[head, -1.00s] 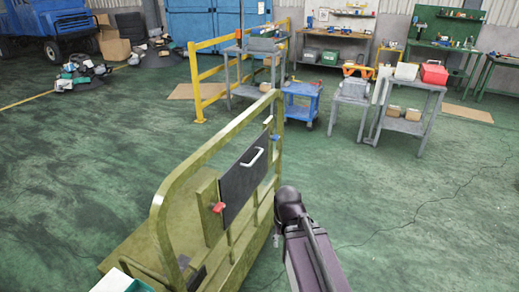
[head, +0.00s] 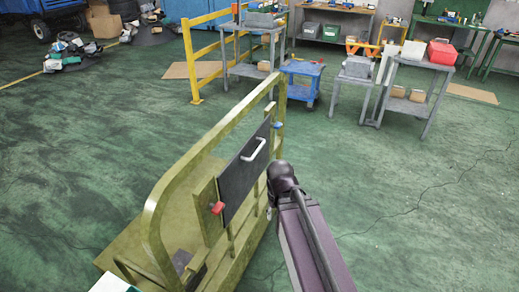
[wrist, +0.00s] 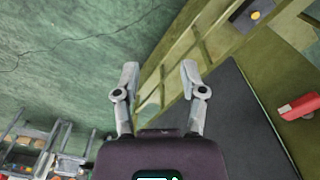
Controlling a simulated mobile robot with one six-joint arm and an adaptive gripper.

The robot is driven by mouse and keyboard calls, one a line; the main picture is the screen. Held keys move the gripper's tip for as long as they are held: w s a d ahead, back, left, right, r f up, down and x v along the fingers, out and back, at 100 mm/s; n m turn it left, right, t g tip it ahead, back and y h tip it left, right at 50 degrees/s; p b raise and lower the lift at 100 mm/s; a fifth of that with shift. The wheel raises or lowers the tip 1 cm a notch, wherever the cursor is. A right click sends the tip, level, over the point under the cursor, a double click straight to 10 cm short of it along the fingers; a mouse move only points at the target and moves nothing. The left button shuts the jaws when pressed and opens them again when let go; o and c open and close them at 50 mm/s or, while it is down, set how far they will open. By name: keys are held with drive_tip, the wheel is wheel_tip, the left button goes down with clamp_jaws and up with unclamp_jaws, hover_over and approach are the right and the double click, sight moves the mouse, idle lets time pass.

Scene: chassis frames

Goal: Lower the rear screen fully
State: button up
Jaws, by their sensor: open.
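The screen appears to be the black flat panel (head: 246,172) mounted upright on an olive-green railed frame (head: 153,228). A white bar handle (head: 254,149) is near its top. A red catch (head: 217,208) sits at its near lower edge, and a blue catch (head: 278,125) at its far edge. In the wrist view my gripper (wrist: 159,70) is open and empty, with its two fingers apart. A dark panel (wrist: 235,115) lies to its right, with a red piece (wrist: 299,107) beyond. The handle is not seen there. My gripper is hidden in the head view.
Green floor (head: 420,220) is open to the right of the frame. Behind stand a yellow rail (head: 194,70), a blue cart (head: 302,85) and a grey trolley (head: 410,100) with boxes. Olive rails (wrist: 175,65) cross close to my fingers in the wrist view.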

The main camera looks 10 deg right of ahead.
drive_tip(key=shift+a, duration=0.15)
drive_tip(key=m+t+y+b, duration=0.7)
drive_tip(key=t+y+b, duration=0.15)
drive_tip(key=y, duration=0.45)
approach(258, 150)
drive_tip(key=s+d, duration=0.1)
drive_tip(key=d, duration=0.2)
drive_tip(key=shift+s+r+t+p, duration=0.1)
drive_tip(key=shift+s+t+p, duration=0.15)
drive_tip(key=shift+p, duration=0.05)
drive_tip(key=shift+a, duration=0.1)
drive_tip(key=b+x, duration=0.2)
drive_tip(key=x, duration=1.1)
drive_tip(key=shift+w+a+f+b, duration=0.25)
drive_tip(key=shift+b, duration=0.15)
